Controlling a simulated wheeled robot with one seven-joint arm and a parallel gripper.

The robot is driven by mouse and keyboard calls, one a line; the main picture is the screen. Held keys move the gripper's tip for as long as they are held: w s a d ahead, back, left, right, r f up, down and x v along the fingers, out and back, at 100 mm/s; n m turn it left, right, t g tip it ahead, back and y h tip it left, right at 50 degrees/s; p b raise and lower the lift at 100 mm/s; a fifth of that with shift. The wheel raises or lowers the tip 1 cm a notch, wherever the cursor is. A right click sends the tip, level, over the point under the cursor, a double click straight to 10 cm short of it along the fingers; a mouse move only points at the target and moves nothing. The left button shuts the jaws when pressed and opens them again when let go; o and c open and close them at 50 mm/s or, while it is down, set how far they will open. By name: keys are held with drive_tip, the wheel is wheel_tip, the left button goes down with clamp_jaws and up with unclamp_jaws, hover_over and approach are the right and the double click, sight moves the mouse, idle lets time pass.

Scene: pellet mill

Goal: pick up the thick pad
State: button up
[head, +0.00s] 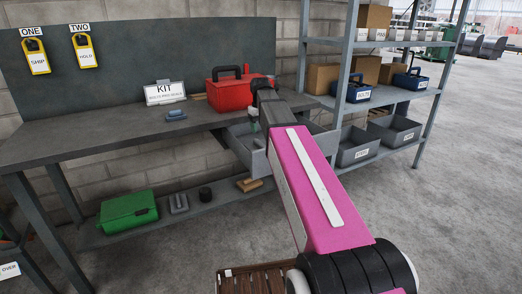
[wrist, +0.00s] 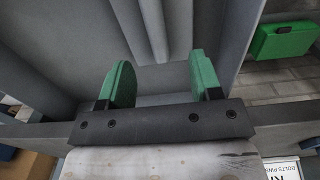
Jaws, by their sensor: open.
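My gripper (wrist: 158,78) is open, its two green-padded fingers apart, with nothing seen between them. In the wrist view it is over the grey inside of an open drawer (wrist: 70,50), which has upright ridges or dividers. In the head view the open drawer (head: 238,150) hangs under the bench top, and my gripper (head: 255,127) is at it, partly hidden by my arm. I cannot pick out a thick pad in either view. Much of the drawer's inside is hidden by my arm in the head view.
The bench top (head: 100,138) holds a red toolbox (head: 229,93), a KIT sign (head: 165,93) and a small blue-grey item (head: 176,115). A green case (head: 128,211), a black round piece (head: 205,194) and a wooden block (head: 249,184) are on the lower shelf. A shelving rack (head: 345,85) stands at right.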

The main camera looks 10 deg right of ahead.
sight(261, 143)
drive_tip(key=f, duration=0.9)
drive_tip(key=shift+w+d, duration=0.2)
drive_tip(key=shift+d, duration=0.05)
drive_tip(key=shift+r, duration=0.1)
drive_tip(key=c, duration=1)
